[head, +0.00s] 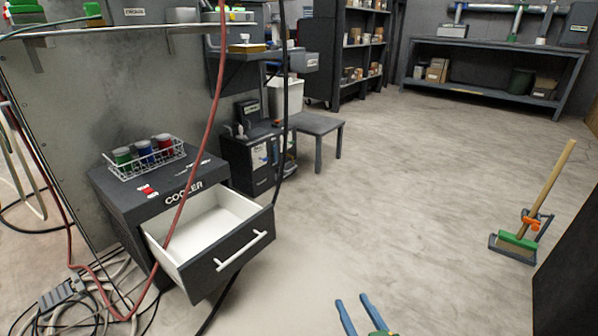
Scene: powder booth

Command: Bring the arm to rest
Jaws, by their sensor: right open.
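My right gripper (352,299) shows at the bottom edge, right of centre. Its two blue fingers are apart with only bare floor seen between them. It holds nothing, and a bit of green and yellow shows at its base. It is to the right of the cooler (110,190), clear of the cooler's drawer (232,262) in the picture. The drawer is pulled open, and its white inside looks empty. My left gripper is not in view.
A wire basket (147,168) with green, blue and red jars stands on the cooler. A red hose (211,120) and black cable hang before it; cables (85,305) lie coiled at lower left. A brush with a wooden handle (552,182) stands right. The middle floor is clear.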

